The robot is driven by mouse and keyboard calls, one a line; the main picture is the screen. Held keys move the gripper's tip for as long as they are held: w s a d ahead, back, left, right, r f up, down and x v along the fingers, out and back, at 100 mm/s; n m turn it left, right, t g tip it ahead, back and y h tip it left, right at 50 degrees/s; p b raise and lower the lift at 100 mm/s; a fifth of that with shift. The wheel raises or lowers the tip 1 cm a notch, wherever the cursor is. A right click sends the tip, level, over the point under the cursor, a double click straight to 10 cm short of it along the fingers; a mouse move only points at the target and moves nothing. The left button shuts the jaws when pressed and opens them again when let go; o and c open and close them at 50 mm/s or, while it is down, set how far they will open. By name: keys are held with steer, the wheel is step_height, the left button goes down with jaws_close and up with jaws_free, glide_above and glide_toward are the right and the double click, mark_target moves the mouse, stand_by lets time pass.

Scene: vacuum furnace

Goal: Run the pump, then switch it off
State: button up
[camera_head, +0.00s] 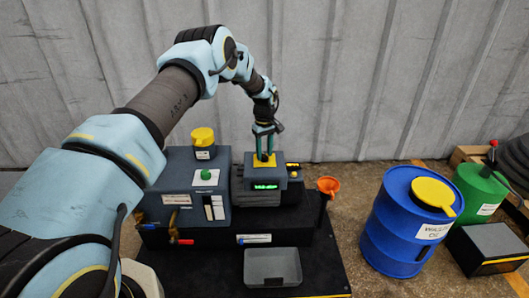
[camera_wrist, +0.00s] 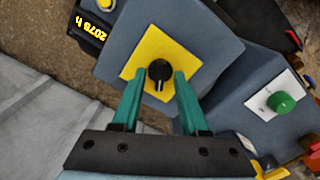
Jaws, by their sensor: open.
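A grey-blue pump unit (camera_head: 194,179) stands on a black bench. Its switch is a black rotary knob (camera_wrist: 160,70) on a yellow plate (camera_wrist: 142,56), seen from above in the wrist view. My gripper (camera_wrist: 156,80) is open, its two green fingers reaching either side of the knob's near end, with gaps visible. In the head view my gripper (camera_head: 264,158) points down over the yellow plate, hiding the knob. A green lit display (camera_head: 265,187) is on the box's front. A green button (camera_wrist: 281,103) sits on a white plate beside it.
A yellow-capped filler (camera_head: 203,139) rises left of my gripper. An orange funnel (camera_head: 328,187) stands to the right. A grey tray (camera_head: 272,268) lies in front. A blue waste-oil drum (camera_head: 391,229) and a green can (camera_head: 482,191) stand at right.

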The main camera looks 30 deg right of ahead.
steer(key=shift+c, duration=0.4)
jaws_close()
steer(key=shift+m, duration=0.3)
steer(key=m, duration=0.5)
steer(key=shift+m, duration=0.3)
steer(key=m, duration=0.5)
steer(key=shift+m, duration=0.3)
stand_by(0.4)
steer(key=shift+o, duration=0.4)
jaws_free()
